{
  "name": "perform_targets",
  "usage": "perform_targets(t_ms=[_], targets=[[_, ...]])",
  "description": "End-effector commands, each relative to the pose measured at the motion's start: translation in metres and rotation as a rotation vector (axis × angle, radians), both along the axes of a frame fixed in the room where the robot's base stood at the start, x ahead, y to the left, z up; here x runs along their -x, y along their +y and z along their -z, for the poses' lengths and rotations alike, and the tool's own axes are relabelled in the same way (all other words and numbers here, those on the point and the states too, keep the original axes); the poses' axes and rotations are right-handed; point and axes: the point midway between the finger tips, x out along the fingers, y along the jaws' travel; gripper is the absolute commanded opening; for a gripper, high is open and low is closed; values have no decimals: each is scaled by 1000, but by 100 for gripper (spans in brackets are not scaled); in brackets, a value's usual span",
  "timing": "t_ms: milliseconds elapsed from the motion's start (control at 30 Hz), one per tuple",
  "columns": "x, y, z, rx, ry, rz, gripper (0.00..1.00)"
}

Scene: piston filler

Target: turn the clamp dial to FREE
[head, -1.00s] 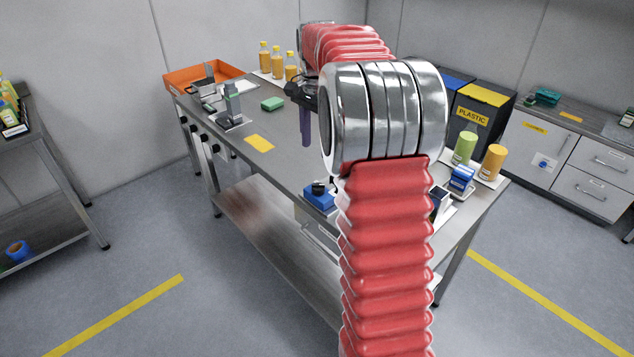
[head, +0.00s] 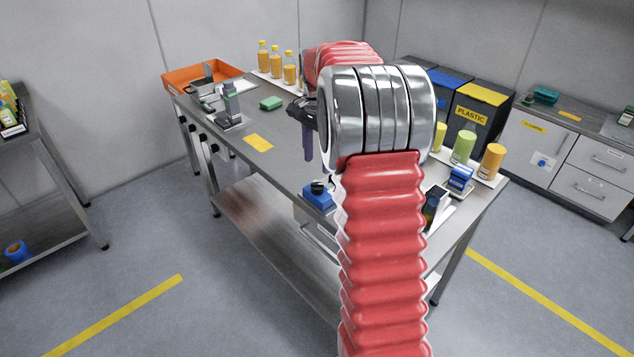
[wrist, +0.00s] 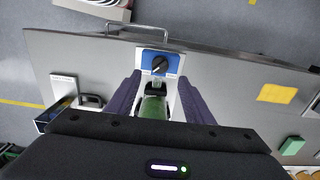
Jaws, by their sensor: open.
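The clamp dial, a black knob (wrist: 160,65) with a pale pointer mark, sits on a blue block (wrist: 147,55) at the table's edge. The pointer is slanted; any lettering is too small to read. In the head view the blue block (head: 318,200) with its dark knob stands on the front edge of the table. My gripper (wrist: 158,77) is open, its two purple fingers spread apart, seen from above around a black clamp and a green object (wrist: 153,107). In the head view my gripper's purple finger (head: 308,142) hangs above the table, apart from the dial.
The steel table (head: 285,165) has a yellow label (head: 258,142), a green sponge (head: 271,103) and a grey upright device (head: 231,104). An orange tray (head: 190,78) and bottles stand at the far end. A blue stamp-like item (head: 459,178) is at the right.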

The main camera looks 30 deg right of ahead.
Motion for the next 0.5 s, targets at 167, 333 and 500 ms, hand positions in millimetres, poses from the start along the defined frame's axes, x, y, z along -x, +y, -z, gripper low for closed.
perform_targets(t_ms=[167, 333, 500], targets=[[0, 0, 28, -1, 1, 0, 47], [1, 0, 55, -1, 2, 0, 47], [0, 0, 76, 0, 0, 1, 47]])
